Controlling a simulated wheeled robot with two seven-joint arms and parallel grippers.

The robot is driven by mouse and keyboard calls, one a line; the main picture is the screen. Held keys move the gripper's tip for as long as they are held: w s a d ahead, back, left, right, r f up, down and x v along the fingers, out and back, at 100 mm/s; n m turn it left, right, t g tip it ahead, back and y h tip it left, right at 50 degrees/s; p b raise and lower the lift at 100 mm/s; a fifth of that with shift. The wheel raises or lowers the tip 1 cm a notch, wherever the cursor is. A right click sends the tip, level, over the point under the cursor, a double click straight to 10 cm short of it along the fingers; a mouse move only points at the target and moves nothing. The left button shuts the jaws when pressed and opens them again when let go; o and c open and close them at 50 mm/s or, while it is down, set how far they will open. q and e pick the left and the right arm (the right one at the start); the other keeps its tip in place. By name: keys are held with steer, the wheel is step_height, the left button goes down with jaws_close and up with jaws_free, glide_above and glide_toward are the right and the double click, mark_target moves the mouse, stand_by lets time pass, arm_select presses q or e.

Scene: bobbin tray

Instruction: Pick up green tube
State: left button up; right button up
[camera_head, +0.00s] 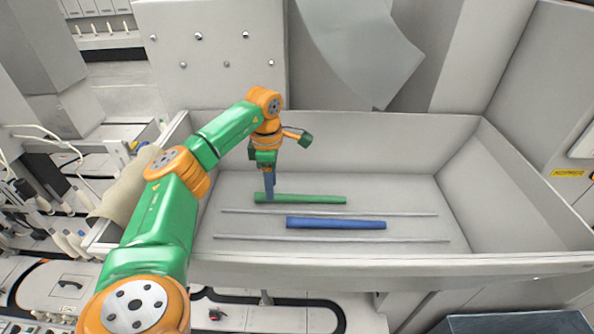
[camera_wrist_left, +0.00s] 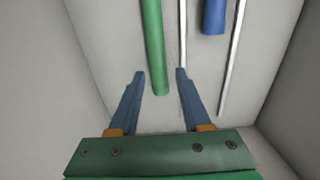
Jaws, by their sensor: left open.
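The green tube (camera_head: 310,199) lies flat in the grey tray, behind the blue tube and lengthwise left to right. My left gripper (camera_head: 269,197) points down at the tube's left end. In the left wrist view the end of the green tube (camera_wrist_left: 154,60) lies between the two blue fingers of my left gripper (camera_wrist_left: 160,73), with gaps on both sides. The fingers are open and hold nothing. How far the fingertips are above the tray floor is hard to tell. My right gripper does not show.
A blue tube (camera_head: 336,223) lies in front of the green one, between two thin metal rails (camera_head: 330,212). The tray's walls (camera_head: 390,135) rise behind and at the sides. The tray floor right of the tubes is clear. A bent grey sheet (camera_head: 365,50) hangs above the back.

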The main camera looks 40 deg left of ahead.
arm_select(q)
step_height(320, 180, down, 3)
steer(key=shift+s+d+r, duration=0.1)
steer(key=shift+d+r, duration=0.05)
steer(key=shift+f, duration=0.3)
steer(key=shift+c, duration=0.4)
steer(key=shift+s+r, duration=0.1)
steer(key=shift+s, duration=0.05)
jaws_close()
